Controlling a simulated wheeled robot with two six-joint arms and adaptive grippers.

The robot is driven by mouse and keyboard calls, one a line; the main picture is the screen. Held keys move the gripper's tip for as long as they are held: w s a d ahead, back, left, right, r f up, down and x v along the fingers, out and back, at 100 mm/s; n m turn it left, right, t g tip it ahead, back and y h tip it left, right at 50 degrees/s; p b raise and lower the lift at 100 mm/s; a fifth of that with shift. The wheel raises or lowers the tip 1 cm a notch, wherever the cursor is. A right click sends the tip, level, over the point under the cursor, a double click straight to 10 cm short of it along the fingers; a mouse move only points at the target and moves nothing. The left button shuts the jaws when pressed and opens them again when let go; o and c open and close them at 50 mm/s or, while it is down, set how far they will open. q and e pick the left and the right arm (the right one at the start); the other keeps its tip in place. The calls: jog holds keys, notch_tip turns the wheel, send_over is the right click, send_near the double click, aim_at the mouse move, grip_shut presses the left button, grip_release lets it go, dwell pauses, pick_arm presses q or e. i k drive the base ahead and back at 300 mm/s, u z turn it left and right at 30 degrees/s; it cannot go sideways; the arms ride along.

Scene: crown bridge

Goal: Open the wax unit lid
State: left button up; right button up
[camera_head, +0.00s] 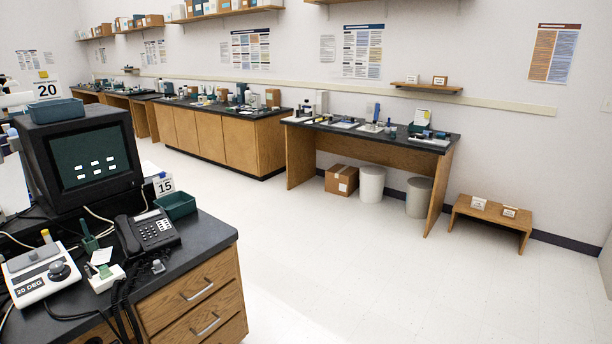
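Neither of my grippers shows in the head view. I cannot tell for sure which thing is the wax unit. On the near left desk a white device (40,275) has a dark knob and a label reading 20 DEG. On the far bench along the back wall stand several small devices, including a blue upright one (376,112) and a dark box with a green front (421,118). They are too small to tell a lid on any of them.
The near desk (205,240) holds a monitor (88,160), a black telephone (148,231) and a green tray (176,205). The far bench (440,148) has a box (341,180) and bins below. A low wooden stand (491,215) is at right. The white floor (340,270) between is clear.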

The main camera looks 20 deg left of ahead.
aim_at(20, 263)
jog(key=u, duration=0.55)
jog(key=i, duration=0.75)
jog(key=u, duration=1.9)
jog(key=i, duration=1.2)
jog(key=u, duration=0.75)
